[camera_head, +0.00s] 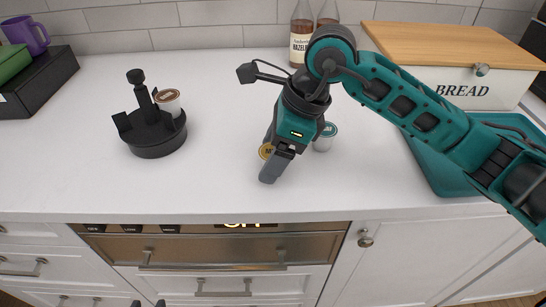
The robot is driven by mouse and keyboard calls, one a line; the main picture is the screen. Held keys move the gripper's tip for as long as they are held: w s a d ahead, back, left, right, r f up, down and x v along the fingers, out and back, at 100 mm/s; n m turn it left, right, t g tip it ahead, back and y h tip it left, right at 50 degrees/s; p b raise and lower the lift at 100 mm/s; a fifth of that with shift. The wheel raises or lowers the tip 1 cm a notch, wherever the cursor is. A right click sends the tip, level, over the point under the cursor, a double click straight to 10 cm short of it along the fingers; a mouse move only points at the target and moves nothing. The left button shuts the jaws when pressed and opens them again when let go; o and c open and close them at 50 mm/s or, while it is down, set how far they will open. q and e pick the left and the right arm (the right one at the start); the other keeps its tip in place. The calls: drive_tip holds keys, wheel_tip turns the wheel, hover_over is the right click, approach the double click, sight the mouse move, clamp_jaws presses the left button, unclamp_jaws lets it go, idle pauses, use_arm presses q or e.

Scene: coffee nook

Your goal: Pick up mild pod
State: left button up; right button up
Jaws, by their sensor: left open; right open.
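A pod with a gold lid (265,151) stands on the white counter, mostly hidden behind my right gripper (272,165). Its lettering is partly covered, so I cannot fully read whether it is the mild pod. My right gripper points down at this pod, with its fingers open and very close to it; contact cannot be told. A white pod with a teal lid (325,136) stands just right of the gripper. A brown-lidded pod (168,101) sits in the black carousel (155,144). Two dark tips of my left gripper (148,303) show at the bottom edge, apart and empty.
A teal tray (443,178) and a bread box (455,88) with a wooden lid stand at the right. Syrup bottles (301,32) stand at the back. A black box (40,82) and purple mug (27,34) are at the left. The front-left counter is clear.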

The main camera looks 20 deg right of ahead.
drive_tip(key=shift+c, duration=0.4)
drive_tip(key=c, duration=0.9)
drive_tip(key=shift+r, duration=0.1)
